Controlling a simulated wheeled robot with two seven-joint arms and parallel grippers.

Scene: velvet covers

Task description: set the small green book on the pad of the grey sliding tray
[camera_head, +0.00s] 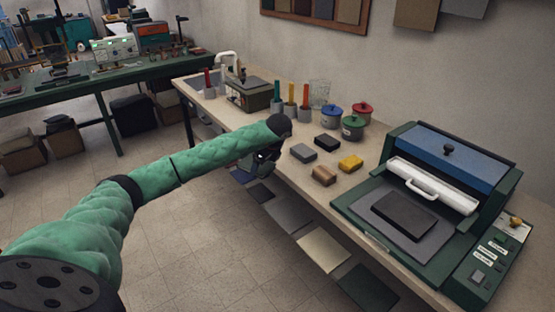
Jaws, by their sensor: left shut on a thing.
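My left gripper (264,163) is at the end of the green-sleeved arm, by the front edge of the bench. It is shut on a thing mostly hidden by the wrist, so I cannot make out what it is. I cannot pick out the small green book anywhere in the head view. The grey sliding tray (373,214) sticks out at the front of the green machine at the right. The dark pad (405,214) lies on it with nothing on top. The gripper is well to the left of the tray. My right gripper is not in view.
A dark block (303,152), a black block (327,142), a brown brush-like block (324,175) and a yellow block (350,162) lie between gripper and machine. Lidded pots (353,127) stand behind. The machine has a white handle (423,188). Flat coloured panels (322,248) show below the bench edge.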

